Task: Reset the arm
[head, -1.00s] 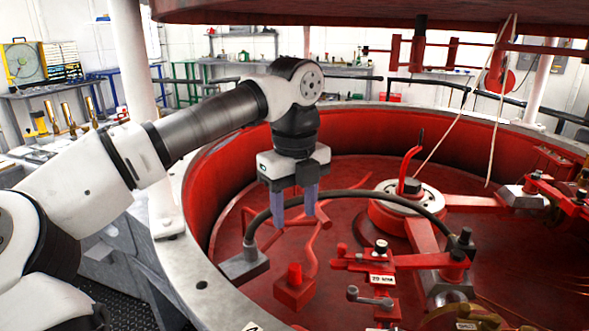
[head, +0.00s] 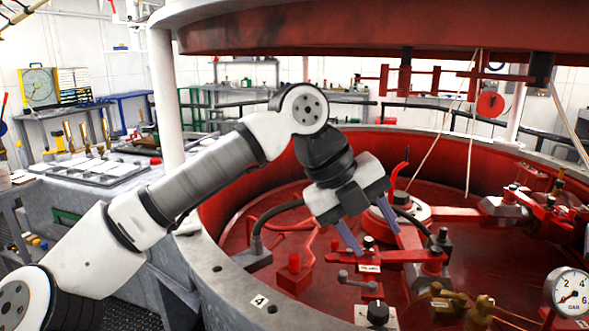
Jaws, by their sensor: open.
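My gripper (head: 368,236) hangs from my bent arm over the round red basin, near the middle of the head view. Its two bluish fingers are apart, with nothing between them. It is tilted, with the fingertips pointing down and to the right. The fingers overlap the red valve fittings (head: 415,258) in the picture; I cannot tell how far above them they are.
The red basin has a broad grey rim (head: 237,308). A black hose (head: 278,210) arches inside it, behind my gripper. A pressure gauge (head: 571,293) stands at the lower right. A red overhead ring (head: 330,34) hangs above. A workbench (head: 95,172) is at the left.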

